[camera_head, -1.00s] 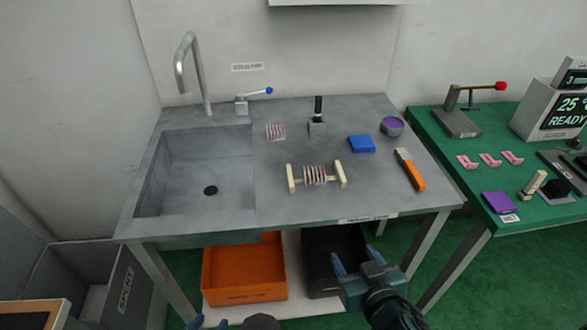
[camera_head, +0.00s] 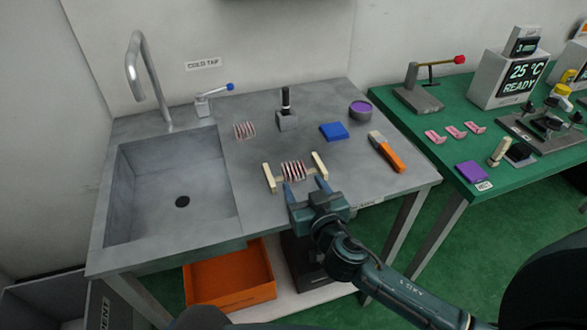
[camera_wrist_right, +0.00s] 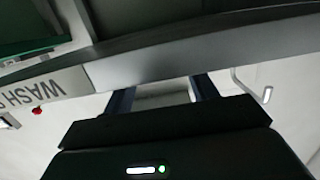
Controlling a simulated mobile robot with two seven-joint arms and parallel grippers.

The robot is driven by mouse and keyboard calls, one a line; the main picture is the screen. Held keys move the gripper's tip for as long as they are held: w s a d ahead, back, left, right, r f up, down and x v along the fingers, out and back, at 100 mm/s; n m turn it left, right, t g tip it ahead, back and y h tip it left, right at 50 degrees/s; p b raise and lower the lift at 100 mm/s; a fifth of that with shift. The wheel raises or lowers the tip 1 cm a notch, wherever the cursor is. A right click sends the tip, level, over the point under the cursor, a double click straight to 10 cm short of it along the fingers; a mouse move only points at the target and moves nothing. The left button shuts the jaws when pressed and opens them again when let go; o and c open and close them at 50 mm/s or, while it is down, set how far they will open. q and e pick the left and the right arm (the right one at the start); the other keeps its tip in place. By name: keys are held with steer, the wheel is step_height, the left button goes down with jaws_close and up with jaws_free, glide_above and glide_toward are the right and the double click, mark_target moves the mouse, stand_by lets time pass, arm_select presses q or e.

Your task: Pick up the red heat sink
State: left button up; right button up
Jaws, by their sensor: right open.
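The red heat sink (camera_head: 293,170), with red and pale fins, sits between two cream bars on the grey sink bench (camera_head: 235,195), near its front edge. My right gripper (camera_head: 306,186) is open and empty, in front of the heat sink in the head view. Its two blue fingers point toward the heat sink, and I cannot tell whether they touch it. In the right wrist view, the open fingers (camera_wrist_right: 162,92) face the bench edge, and the heat sink cannot be made out. My left gripper is not in view.
A flat striped piece (camera_head: 245,130), a black-handled block (camera_head: 287,110), a blue block (camera_head: 333,131), a purple-topped cup (camera_head: 361,110) and an orange-handled tool (camera_head: 387,152) stand around on the bench. The sink basin (camera_head: 175,185) is left, an orange bin (camera_head: 230,278) below.

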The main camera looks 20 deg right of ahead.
mark_target(297, 174)
steer(key=shift+w+r, duration=0.1)
steer(key=shift+w, duration=0.55)
steer(key=w, duration=0.1)
steer(key=w+p, duration=0.1)
steer(key=w, duration=0.2)
steer(key=shift+w+a+f, duration=0.15)
steer(key=shift+a+f, duration=0.05)
steer(key=shift+f, duration=0.05)
steer(key=c, duration=0.8)
steer(key=shift+r, duration=0.15)
